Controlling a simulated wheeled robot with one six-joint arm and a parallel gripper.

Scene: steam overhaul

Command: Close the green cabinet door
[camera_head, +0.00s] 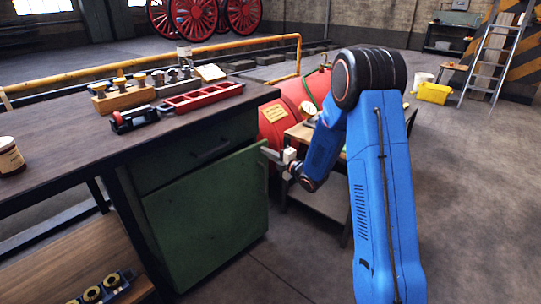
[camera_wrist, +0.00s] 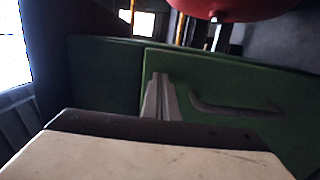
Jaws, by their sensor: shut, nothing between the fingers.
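The green cabinet door (camera_head: 215,215) is on the front of the cabinet under the workbench, below a drawer with a handle (camera_head: 211,153). Its upper right corner stands out slightly past the drawer front, so it looks a little ajar. The exact gap cannot be told. My gripper (camera_head: 268,153) is shut and empty at the door's upper right edge; whether it touches is unclear. In the wrist view, the grey fingers (camera_wrist: 160,97) are together in front of green panels (camera_wrist: 220,80), beside a dark bar handle (camera_wrist: 235,108).
The workbench top (camera_head: 80,160) holds a red tray (camera_head: 202,97), a wooden block with tools (camera_head: 123,97) and a jar (camera_head: 10,156). A red tank (camera_head: 285,105) and a low cart (camera_head: 318,190) stand right of the cabinet. The floor in front is clear.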

